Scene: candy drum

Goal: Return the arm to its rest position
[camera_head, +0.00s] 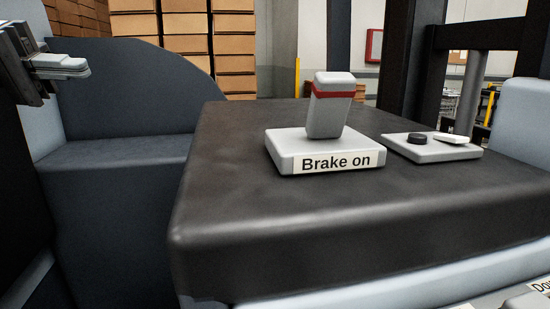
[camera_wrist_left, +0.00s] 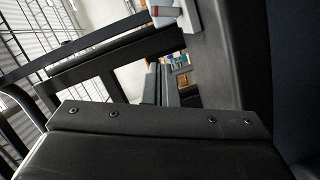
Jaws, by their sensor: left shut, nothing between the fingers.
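My left gripper (camera_head: 72,66) is at the upper left of the head view, shut and empty. It is raised in front of the dark blue side panel, well apart from the brake lever. The grey brake lever (camera_head: 328,112) with a red band stands on a light base labelled "Brake on" (camera_head: 336,161). Part of a grey piece with a red band, which looks like the same lever, shows at the top of the left wrist view (camera_wrist_left: 167,13). My right gripper is in neither view.
The lever base sits on a dark console (camera_head: 235,215). Beside it is a light plate (camera_head: 432,151) with a black knob (camera_head: 417,138) and a white switch (camera_head: 450,139). Dark posts stand at the right. Stacked cardboard boxes (camera_head: 235,50) are in the background.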

